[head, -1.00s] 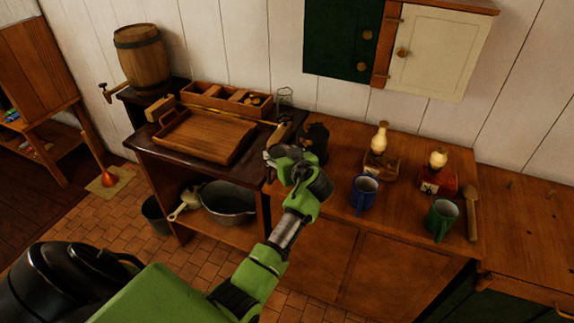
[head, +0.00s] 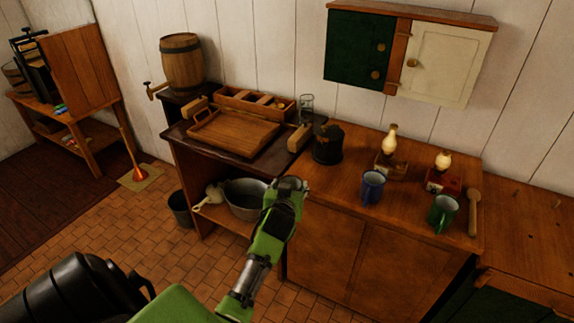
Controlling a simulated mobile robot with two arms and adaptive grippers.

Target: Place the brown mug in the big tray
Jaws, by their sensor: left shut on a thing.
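The big tray (head: 264,152) is a flat wooden tray with handles, lying on the dark-topped stand left of the counter. My left gripper (head: 291,184) is over the left front edge of the counter, in front of and to the right of the tray and apart from it. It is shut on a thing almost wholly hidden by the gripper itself. No brown mug shows standing on the counter or in the tray, so I take the held thing as the brown mug. My right gripper is not in view.
A divided wooden box (head: 230,103) is behind the tray. The tray's inside is empty.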

